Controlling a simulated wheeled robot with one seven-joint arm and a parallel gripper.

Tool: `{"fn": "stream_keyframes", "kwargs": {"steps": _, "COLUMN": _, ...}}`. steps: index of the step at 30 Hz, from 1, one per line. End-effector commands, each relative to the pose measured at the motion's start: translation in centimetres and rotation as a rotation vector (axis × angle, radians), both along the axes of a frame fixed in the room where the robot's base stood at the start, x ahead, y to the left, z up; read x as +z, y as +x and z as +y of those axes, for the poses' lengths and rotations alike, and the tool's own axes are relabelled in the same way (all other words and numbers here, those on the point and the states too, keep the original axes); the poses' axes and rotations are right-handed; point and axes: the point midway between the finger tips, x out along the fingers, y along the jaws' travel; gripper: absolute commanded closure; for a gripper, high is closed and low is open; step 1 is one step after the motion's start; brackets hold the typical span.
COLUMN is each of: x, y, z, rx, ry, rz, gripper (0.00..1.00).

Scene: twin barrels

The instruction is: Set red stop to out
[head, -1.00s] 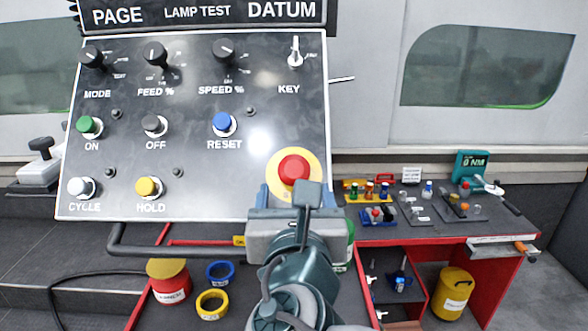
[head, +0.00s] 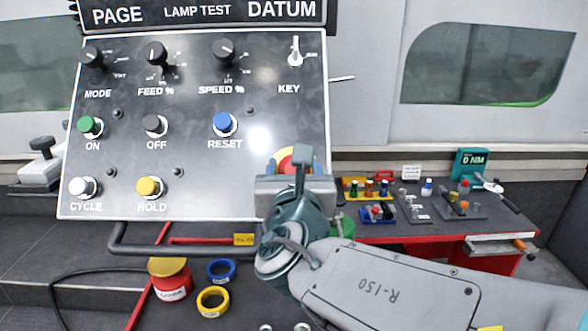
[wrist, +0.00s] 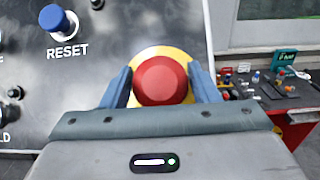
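The red stop is a round red mushroom button (wrist: 160,80) on a yellow ring (wrist: 162,51), at the lower right of the dark control panel. In the head view my gripper covers most of it; part of the red cap (head: 287,157) shows. My gripper (wrist: 161,77) faces it, with one blue finger on each side of the cap. The fingers are spread, with strips of yellow ring showing between them and the cap. I cannot tell whether either finger touches. Whether the button is pressed in or out is not clear.
The panel (head: 190,150) also carries a blue RESET button (head: 223,122), a yellow HOLD button (head: 149,187) and several knobs above. A red bench (head: 400,232) with small parts stands to the right. Yellow and blue rings lie below the panel.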

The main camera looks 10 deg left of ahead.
Motion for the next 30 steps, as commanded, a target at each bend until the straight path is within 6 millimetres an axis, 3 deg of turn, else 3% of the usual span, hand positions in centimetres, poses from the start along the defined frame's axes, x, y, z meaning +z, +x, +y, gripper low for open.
{"fn": "stream_keyframes", "kwargs": {"steps": 1, "x": 0.0, "y": 0.0, "z": 0.0, "rx": 0.0, "ry": 0.0, "rz": 0.0, "gripper": 0.6}}
{"fn": "stream_keyframes", "kwargs": {"steps": 5, "x": 0.0, "y": 0.0, "z": 0.0, "rx": 0.0, "ry": 0.0, "rz": 0.0, "gripper": 0.93}}
{"fn": "stream_keyframes", "kwargs": {"steps": 21, "x": 1.2, "y": -1.5, "z": -0.3, "rx": 0.001, "ry": 0.0, "rz": -0.002, "gripper": 0.93}}
{"fn": "stream_keyframes", "kwargs": {"steps": 22, "x": 1.2, "y": -1.5, "z": -0.3, "rx": 0.001, "ry": 0.0, "rz": -0.002, "gripper": 0.47}}
{"fn": "stream_keyframes", "kwargs": {"steps": 23, "x": 1.2, "y": -1.5, "z": -0.3, "rx": 0.001, "ry": 0.0, "rz": -0.002, "gripper": 0.38}}
{"fn": "stream_keyframes", "kwargs": {"steps": 24, "x": 1.2, "y": -1.5, "z": -0.3, "rx": 0.001, "ry": 0.0, "rz": -0.002, "gripper": 0.32}}
{"fn": "stream_keyframes", "kwargs": {"steps": 30, "x": 1.1, "y": -1.4, "z": -0.3, "rx": 0.0, "ry": 0.0, "rz": -0.001, "gripper": 0.32}}
